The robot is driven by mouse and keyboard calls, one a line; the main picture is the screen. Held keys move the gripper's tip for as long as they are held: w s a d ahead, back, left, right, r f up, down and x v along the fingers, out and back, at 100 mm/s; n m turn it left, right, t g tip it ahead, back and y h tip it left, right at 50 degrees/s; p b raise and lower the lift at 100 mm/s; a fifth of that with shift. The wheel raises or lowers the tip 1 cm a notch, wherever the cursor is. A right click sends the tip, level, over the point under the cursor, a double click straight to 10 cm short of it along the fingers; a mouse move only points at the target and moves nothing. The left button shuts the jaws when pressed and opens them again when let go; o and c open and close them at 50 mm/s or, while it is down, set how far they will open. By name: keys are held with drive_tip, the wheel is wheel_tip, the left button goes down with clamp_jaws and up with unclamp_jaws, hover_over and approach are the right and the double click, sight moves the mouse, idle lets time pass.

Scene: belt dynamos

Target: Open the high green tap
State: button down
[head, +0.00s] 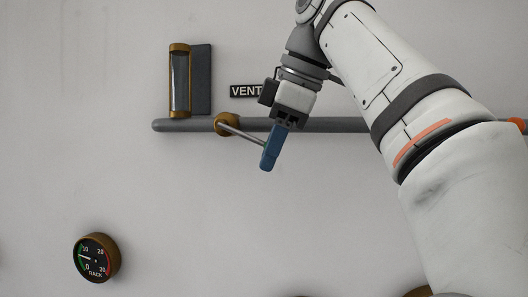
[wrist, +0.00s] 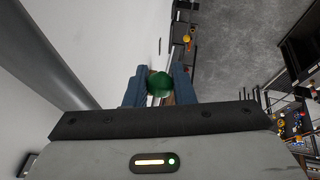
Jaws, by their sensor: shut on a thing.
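The high tap has a brass body (head: 227,124) on the grey wall pipe, below and left of the VENT label. Its thin metal lever (head: 243,135) slopes down to the right and ends at my gripper (head: 268,158). In the head view the blue fingers hide the lever's end. In the wrist view a green knob (wrist: 158,84) sits between the two blue fingers, and my gripper is shut on it.
The grey pipe (head: 340,125) runs across the pale wall behind my gripper. A brass-framed sight glass (head: 180,82) stands above the pipe at left. A RACK gauge (head: 96,258) is at lower left. The wall below the lever is clear.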

idle(0.5)
drive_tip(key=c, duration=1.3)
unclamp_jaws()
drive_tip(key=shift+w, duration=0.1)
